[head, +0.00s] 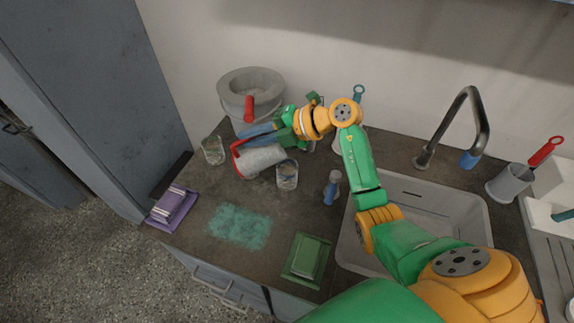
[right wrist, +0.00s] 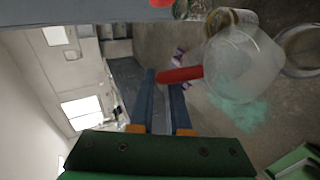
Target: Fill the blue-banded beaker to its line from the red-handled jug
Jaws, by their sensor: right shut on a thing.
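The red-handled jug (head: 262,159) is a pale, see-through vessel. It looks strongly tilted in the head view and hangs just left of a glass beaker (head: 287,180). That beaker seems to carry a bluish band, but the detail is small. My right gripper (head: 258,134) is shut on the jug's red handle. The right wrist view shows the handle between the blue fingers (right wrist: 164,80) and the jug body (right wrist: 240,65) beyond them. I cannot tell whether liquid is flowing. A second glass beaker (head: 213,150) stands farther left. My left gripper is not in view.
A grey bucket (head: 252,82) stands behind the jug, with another red handle (head: 249,108) in front of it. The sink (head: 470,215) lies right.

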